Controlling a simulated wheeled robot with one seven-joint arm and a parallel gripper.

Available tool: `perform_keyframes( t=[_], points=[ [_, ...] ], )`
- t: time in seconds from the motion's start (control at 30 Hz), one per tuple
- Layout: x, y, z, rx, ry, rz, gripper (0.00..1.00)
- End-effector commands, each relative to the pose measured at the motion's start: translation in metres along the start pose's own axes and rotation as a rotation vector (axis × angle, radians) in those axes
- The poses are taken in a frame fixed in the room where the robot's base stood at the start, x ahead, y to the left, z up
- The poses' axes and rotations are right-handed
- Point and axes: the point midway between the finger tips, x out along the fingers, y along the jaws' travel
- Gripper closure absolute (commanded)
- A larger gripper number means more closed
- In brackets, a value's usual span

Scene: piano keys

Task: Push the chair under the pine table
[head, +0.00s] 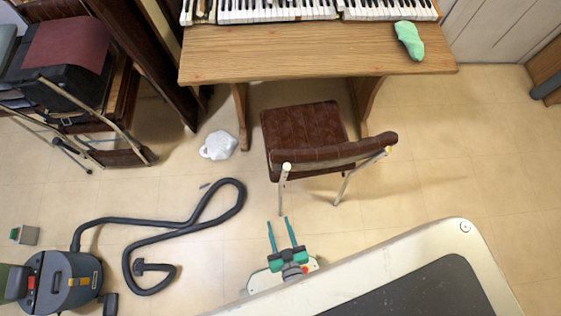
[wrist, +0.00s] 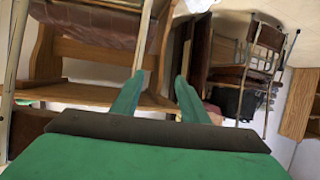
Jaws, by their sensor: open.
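The chair (head: 300,130) has a brown padded seat, a brown backrest (head: 335,152) and pale metal legs. It stands in front of the pine table (head: 310,68), with the far part of its seat near the table's front edge and its backrest toward me. My gripper (head: 278,222) is open and empty, low on the near side of the chair, close to its left back leg. In the wrist view my gripper's teal fingers (wrist: 160,98) are spread, with a chair leg (wrist: 137,58) just beyond the left finger. The table's wooden underframe (wrist: 95,95) shows behind it.
A white lidded pot (head: 218,146) sits on the floor left of the chair. A vacuum cleaner (head: 62,278) and its looped hose (head: 190,225) lie at the lower left. Piano keys (head: 280,10) and a green cloth (head: 409,40) rest on the table. Floor right of the chair is clear.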

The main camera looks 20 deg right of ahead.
Motion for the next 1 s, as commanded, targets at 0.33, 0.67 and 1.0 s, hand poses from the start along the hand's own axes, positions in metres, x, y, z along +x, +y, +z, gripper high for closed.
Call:
perform_keyframes(
  t=[0.33, 0.67, 1.0],
  points=[
    [0.092, 0.029, 0.13, 0.04, -0.096, 0.06, 0.59],
    [0.121, 0.036, 0.165, 0.064, -0.131, 0.082, 0.59],
    [0.173, 0.039, 0.172, 0.064, -0.13, 0.081, 0.59]
  ],
)
